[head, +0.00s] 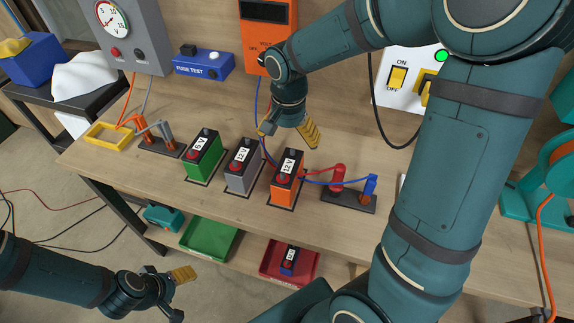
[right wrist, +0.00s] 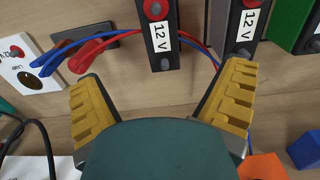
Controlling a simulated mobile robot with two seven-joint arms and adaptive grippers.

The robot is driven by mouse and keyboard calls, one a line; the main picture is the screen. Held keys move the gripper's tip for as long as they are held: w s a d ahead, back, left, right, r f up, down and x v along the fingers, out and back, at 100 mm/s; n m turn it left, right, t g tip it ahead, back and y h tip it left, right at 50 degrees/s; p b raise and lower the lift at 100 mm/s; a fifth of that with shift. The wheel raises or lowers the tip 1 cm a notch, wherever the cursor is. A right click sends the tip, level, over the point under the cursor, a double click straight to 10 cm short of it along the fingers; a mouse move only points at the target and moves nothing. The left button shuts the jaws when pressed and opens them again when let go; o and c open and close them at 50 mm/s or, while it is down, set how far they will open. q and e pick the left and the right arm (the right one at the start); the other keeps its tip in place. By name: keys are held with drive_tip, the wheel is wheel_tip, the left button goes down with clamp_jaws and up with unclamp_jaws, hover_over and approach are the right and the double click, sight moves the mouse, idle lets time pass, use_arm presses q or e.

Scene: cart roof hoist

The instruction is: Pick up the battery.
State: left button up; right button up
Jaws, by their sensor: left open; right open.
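Several batteries are in view. A green 6 V battery (head: 205,155), a grey 12 V battery (head: 243,168) and an orange 12 V battery (head: 287,178) stand upright in a row on the bench. A small blue battery (head: 289,262) sits in a red tray below. My right gripper (head: 289,136) is open and empty above and behind the grey and orange batteries. In the right wrist view, the orange battery's dark top (right wrist: 158,38) shows beyond and between the yellow fingers. My left gripper (head: 178,294) is open and empty, low at the left, away from the bench top.
A stand with red and blue clips (head: 348,198) is right of the orange battery; its cables run close behind that battery. A clip stand (head: 160,145) and yellow frame (head: 108,134) are at left. A green tray (head: 209,239) and the red tray (head: 270,262) sit below.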

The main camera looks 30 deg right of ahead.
sight(288, 165)
wheel_tip(288, 165, down, 8)
drive_tip(key=shift+r+b, duration=0.2)
drive_tip(key=shift+b, duration=0.4)
drive_tip(key=shift+w+f+b, duration=0.1)
drive_tip(key=shift+f+b, duration=0.3)
drive_tip(key=shift+f, duration=2.6)
drive_tip(key=c, duration=1.3)
drive_tip(key=shift+w+r, duration=0.1)
drive_tip(key=shift+c, duration=0.3)
